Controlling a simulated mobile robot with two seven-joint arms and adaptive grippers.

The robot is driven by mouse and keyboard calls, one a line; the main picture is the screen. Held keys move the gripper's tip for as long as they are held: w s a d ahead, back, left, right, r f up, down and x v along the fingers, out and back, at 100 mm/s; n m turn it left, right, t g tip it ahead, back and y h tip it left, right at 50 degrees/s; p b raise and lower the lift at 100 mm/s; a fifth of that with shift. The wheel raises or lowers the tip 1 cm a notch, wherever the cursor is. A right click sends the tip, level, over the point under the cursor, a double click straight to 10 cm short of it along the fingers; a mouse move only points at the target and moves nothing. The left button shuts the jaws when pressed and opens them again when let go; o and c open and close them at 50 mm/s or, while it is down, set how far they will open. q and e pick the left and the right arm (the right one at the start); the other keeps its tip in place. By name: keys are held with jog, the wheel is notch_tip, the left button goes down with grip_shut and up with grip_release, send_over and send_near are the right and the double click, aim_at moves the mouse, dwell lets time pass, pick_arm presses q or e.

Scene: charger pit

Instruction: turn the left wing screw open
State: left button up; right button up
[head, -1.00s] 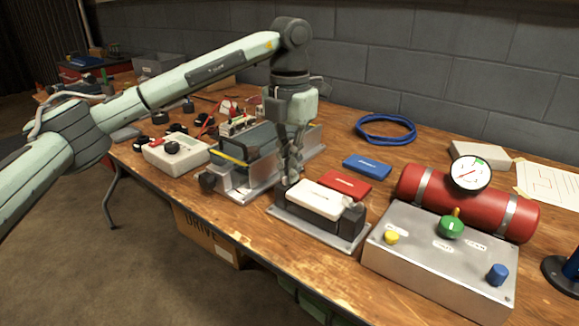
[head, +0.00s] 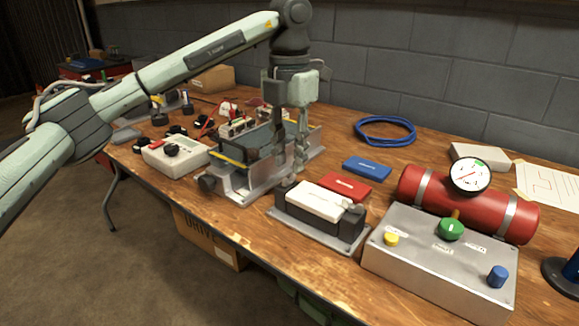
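A black cradle (head: 316,225) on a metal plate holds a white block (head: 318,201) near the table's front edge. At its left end is a small dark fitting (head: 286,184), which looks like the left wing screw; its wing angle is too small to tell. A similar small metal fitting (head: 355,209) sits at the right end. My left gripper (head: 290,158) points down behind the cradle's left end, beside the metal fixture, apart from the left screw. Its fingers look spread, with nothing seen between them. My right gripper is not in view.
A metal fixture (head: 236,190) with a black knob stands left of the cradle. Red (head: 344,186) and blue (head: 367,168) blocks lie behind it. A grey control box (head: 440,262) and red cylinder (head: 416,186) stand right. Bare table lies around the blue cable (head: 385,143).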

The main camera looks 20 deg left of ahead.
aim_at(290, 175)
pick_arm(q)
notch_tip(290, 175, up, 9)
jog(key=shift+f, duration=0.15)
dwell(0.5)
